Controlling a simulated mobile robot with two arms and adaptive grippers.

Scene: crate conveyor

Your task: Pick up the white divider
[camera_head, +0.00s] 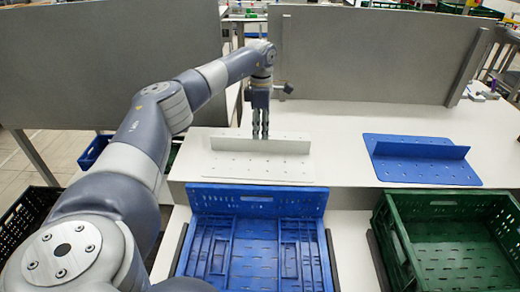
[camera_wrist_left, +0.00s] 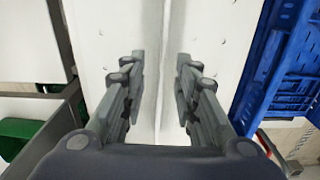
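The white divider (camera_head: 285,146) lies on the white table, a flat base plate with small holes and an upright wall along its length. My left gripper (camera_head: 260,134) points down at the wall near its middle. In the left wrist view, the fingers of my left gripper (camera_wrist_left: 161,65) are open, one on each side of the wall (camera_wrist_left: 162,105), with a visible gap on both sides. The wall's far side is hidden in the head view. My right gripper is not in view.
A blue divider (camera_head: 420,160) lies on the table (camera_head: 340,150) to the right. A blue crate (camera_head: 258,205) stands in front of the white divider, and a green crate (camera_head: 445,212) stands front right. Grey panels (camera_head: 375,55) bound the table's back.

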